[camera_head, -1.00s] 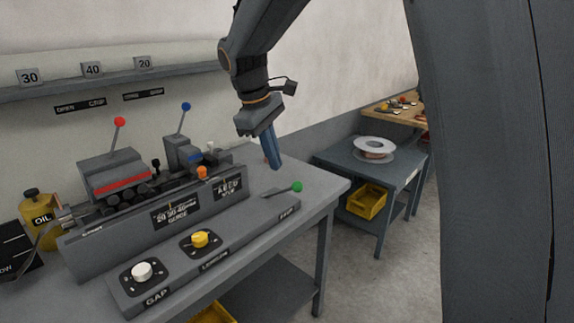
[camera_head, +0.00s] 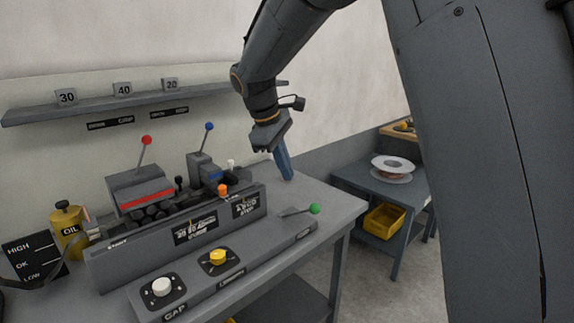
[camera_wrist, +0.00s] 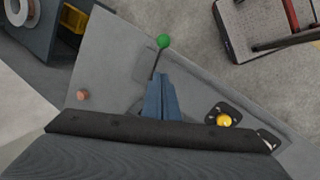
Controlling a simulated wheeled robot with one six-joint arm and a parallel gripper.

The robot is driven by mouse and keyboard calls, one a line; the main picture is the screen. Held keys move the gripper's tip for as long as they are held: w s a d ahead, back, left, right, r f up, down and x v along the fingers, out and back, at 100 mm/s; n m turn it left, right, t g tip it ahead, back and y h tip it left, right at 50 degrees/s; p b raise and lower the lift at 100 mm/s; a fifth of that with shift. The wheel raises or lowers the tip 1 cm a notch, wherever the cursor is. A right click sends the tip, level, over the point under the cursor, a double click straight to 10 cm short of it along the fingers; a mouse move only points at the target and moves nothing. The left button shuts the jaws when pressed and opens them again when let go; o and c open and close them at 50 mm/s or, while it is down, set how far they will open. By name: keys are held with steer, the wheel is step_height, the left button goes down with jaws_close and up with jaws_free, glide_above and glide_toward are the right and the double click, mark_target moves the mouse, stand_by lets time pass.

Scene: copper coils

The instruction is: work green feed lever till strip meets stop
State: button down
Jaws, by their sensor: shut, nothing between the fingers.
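The green feed lever (camera_head: 314,209) is a short rod with a green ball, at the right end of the low front panel on the bench. It also shows in the wrist view (camera_wrist: 163,41), beyond my fingertips. My gripper (camera_head: 289,178) is shut and empty, its blue fingers pointing down above the bench, behind the lever and apart from it. In the wrist view my gripper (camera_wrist: 162,118) appears as two blue fingers held together. The machine (camera_head: 180,225) stands left of the lever, with an orange knob (camera_head: 222,190) near its right end. I cannot make out the strip or the stop clearly.
A red-ball lever (camera_head: 146,140) and a blue-ball lever (camera_head: 209,126) stand up from the machine. White (camera_head: 161,286) and yellow (camera_head: 218,256) dials sit on the front panel. An oil can (camera_head: 68,232) stands at left. A side table (camera_head: 365,182) holds a spool.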

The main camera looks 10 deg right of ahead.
steer(key=d+f+p, duration=0.3)
steer(key=d+f, duration=0.2)
steer(key=f, duration=0.3)
steer(key=shift+s, duration=0.2)
steer(key=shift+d+f, duration=0.1)
